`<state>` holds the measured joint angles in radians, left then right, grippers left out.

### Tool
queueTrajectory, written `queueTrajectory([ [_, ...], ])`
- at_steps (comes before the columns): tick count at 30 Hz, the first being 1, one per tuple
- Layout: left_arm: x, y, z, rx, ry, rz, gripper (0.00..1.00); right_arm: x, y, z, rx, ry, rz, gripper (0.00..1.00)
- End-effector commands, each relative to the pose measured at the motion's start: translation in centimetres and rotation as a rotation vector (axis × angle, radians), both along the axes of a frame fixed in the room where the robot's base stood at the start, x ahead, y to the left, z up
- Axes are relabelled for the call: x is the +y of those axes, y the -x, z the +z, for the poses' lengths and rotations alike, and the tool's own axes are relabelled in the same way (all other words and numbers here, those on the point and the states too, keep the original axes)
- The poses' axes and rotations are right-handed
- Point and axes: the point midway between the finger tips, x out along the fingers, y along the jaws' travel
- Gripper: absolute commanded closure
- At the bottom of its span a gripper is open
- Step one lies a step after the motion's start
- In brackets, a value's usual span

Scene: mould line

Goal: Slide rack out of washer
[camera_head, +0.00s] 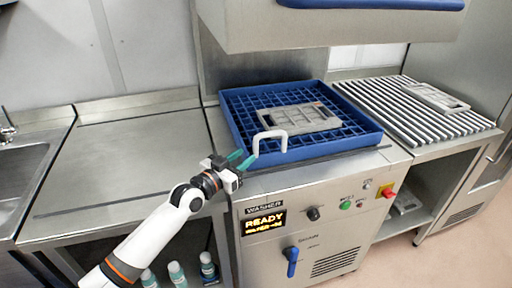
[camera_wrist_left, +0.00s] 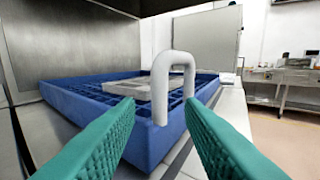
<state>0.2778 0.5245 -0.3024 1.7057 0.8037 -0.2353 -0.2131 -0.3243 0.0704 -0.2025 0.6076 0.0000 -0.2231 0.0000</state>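The blue rack (camera_head: 366,131) sits on the washer (camera_head: 300,226) under the raised hood, with a grey mould (camera_head: 298,117) lying flat in it. A white loop handle (camera_head: 271,134) stands at the rack's near left corner. My left gripper (camera_head: 243,161) is just left of the handle, with its teal fingers pointing at it. In the left wrist view the fingers (camera_wrist_left: 160,135) are wide apart and the handle (camera_wrist_left: 174,62) shows between them, farther ahead; nothing is held. The rack (camera_wrist_left: 95,105) fills the middle there. My right gripper is in neither view.
A bare steel counter (camera_head: 120,165) lies left of the washer, with a sink (camera_head: 25,165) beyond it. A slatted roller table (camera_head: 400,112) with another grey piece (camera_head: 436,97) is at right. The raised hood (camera_head: 330,25) hangs above the rack. Bottles (camera_head: 177,273) stand below the counter.

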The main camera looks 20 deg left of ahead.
Motion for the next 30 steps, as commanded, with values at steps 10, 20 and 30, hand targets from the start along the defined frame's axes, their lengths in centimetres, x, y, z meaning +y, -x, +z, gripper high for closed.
queueTrajectory([
  [10, -2.0, -4.9, 0.0, 0.000, 0.000, 0.000, 0.65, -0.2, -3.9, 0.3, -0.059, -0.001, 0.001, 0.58],
  [20, -2.3, -5.5, -0.1, 0.001, -0.001, 0.000, 0.65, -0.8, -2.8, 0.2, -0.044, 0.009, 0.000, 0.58],
  [30, -2.2, -5.5, -0.1, 0.001, -0.001, 0.000, 1.00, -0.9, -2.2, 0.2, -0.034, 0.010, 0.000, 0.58],
])
